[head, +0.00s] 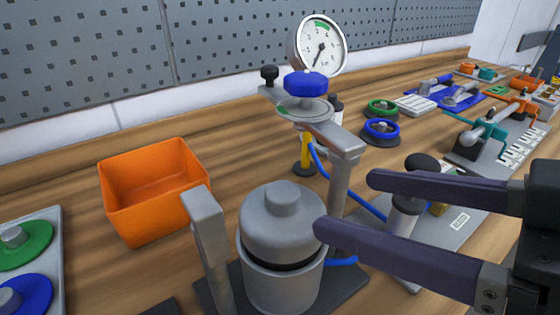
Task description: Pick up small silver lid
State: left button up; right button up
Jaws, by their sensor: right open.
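A silver-grey domed lid (284,222) with a short round knob sits on a grey cylindrical pot (278,286) at the bottom centre of the head view. A dark band shows between lid and pot. My right gripper (347,204) comes in from the right, its two dark fingers open with nothing between them. The lower fingertip overlaps the lid's right edge in the picture; I cannot tell whether it touches. My left gripper is not in view.
Grey posts (207,240) flank the pot. Behind it stand a bracket with a blue knob (307,84) and a pressure gauge (320,46). An orange bin (155,190) is at left. Several valves and fittings lie at right. Bare wood shows around the bin.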

aim_at(283, 190)
jog(key=shift+s+a+x, duration=0.1)
jog(key=shift+s+x, duration=0.05)
jog(key=shift+x, duration=1.4)
jog(key=shift+s+a+x, duration=0.1)
jog(key=shift+x, duration=1.45)
jog(key=shift+s+a+x, duration=0.15)
jog(key=shift+x, duration=1.4)
grip_shut()
